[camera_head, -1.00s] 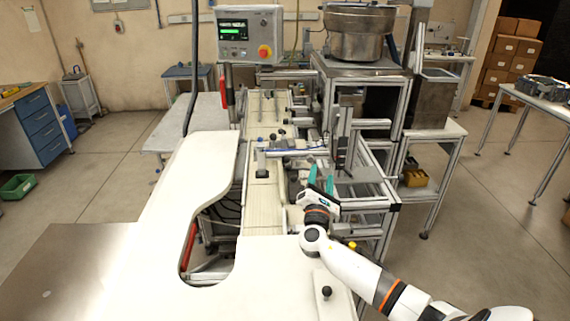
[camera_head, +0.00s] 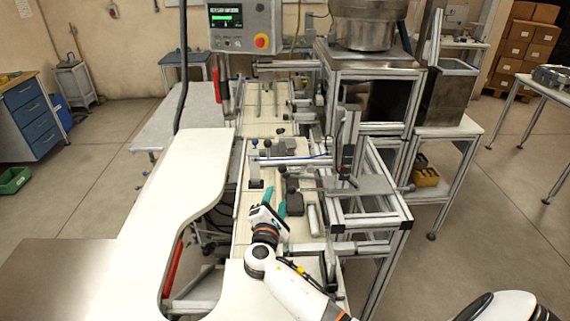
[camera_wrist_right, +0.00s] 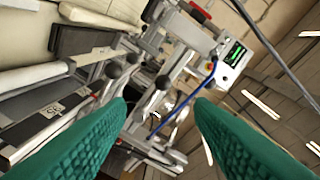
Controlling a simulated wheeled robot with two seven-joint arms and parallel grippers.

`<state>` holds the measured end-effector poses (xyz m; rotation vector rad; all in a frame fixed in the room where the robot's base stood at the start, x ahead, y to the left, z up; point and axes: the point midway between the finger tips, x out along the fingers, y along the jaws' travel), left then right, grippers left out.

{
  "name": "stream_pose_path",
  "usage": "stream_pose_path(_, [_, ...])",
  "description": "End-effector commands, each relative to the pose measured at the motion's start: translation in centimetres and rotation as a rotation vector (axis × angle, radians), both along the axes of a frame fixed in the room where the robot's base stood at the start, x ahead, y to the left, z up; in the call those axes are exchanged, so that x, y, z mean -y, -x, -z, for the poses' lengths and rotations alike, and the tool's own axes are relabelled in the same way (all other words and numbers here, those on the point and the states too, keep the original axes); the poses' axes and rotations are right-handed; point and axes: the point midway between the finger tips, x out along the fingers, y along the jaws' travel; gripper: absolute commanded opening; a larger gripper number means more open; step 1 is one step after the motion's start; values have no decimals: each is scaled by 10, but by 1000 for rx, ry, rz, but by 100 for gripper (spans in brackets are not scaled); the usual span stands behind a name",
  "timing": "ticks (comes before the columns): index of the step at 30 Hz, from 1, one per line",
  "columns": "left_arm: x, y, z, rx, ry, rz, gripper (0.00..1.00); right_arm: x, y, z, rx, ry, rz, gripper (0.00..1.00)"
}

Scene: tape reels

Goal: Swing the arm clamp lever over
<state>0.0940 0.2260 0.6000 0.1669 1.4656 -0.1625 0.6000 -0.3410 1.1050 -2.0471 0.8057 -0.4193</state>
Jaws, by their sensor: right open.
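Several levers with dark ball knobs stand along the machine's conveyor line; I cannot tell for sure which is the arm clamp lever. One knobbed lever (camera_head: 292,186) stands just beyond my right gripper (camera_head: 273,194). In the right wrist view, a knobbed lever (camera_wrist_right: 162,83) shows between and beyond the teal fingers, with another knob (camera_wrist_right: 114,71) to its left. My right gripper (camera_wrist_right: 162,108) is open and empty, its fingers apart, and appears to touch no lever. My left gripper is out of view.
The cream worktop (camera_head: 180,190) curves along the left of the line. A control panel (camera_head: 245,25) hangs above the far end. An aluminium frame (camera_head: 370,215) borders the line on the right, below a metal bowl feeder (camera_head: 368,25).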

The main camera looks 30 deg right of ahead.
Motion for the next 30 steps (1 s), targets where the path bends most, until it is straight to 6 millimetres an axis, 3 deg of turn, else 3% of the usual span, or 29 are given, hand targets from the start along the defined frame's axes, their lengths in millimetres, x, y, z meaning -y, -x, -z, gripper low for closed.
stream_pose_path(5, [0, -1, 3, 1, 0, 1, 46, 3, -6, 2, -1, -3, -1, 48])
stream_pose_path(15, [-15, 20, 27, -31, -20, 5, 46, 47, -52, 4, 2, -1, 2, 48])
stream_pose_path(22, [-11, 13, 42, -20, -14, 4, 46, 72, -78, 4, -1, -1, 1, 48])
stream_pose_path(30, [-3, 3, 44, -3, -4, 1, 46, 81, -88, 2, -1, -2, -1, 48])
